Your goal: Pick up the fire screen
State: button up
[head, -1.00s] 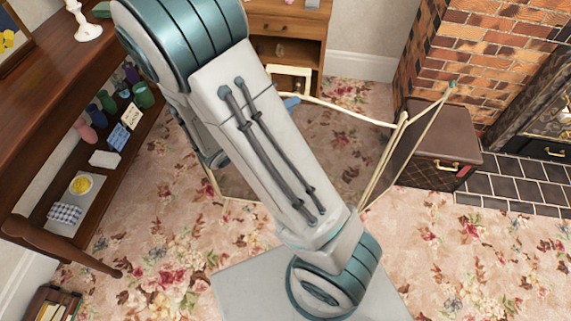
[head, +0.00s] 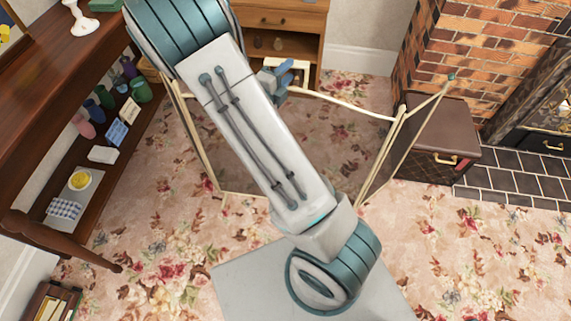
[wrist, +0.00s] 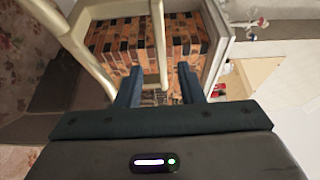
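The fire screen stands upright on the carpet, with a cream frame and dark see-through mesh (head: 340,150). Its right panel is angled toward me, and my arm hides much of its middle in the head view. My gripper's blue fingers show at the screen's top middle in the head view. In the wrist view my gripper (wrist: 160,85) has its two fingers apart, with a thin cream bar of the screen (wrist: 159,45) running between them. I cannot tell whether either finger touches it.
A brown chest (head: 440,140) stands just behind the right panel, beside the brick fireplace (head: 470,45) and dark hearth tiles (head: 510,175). A wooden side table (head: 65,95) with a loaded shelf is at left. A wooden cabinet (head: 290,20) is behind. The carpet in front is mostly clear.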

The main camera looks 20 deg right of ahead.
jog(key=x, duration=0.4)
jog(key=shift+w+r, duration=0.15)
grip_shut()
dwell(1.1)
jog(key=shift+r, duration=0.1)
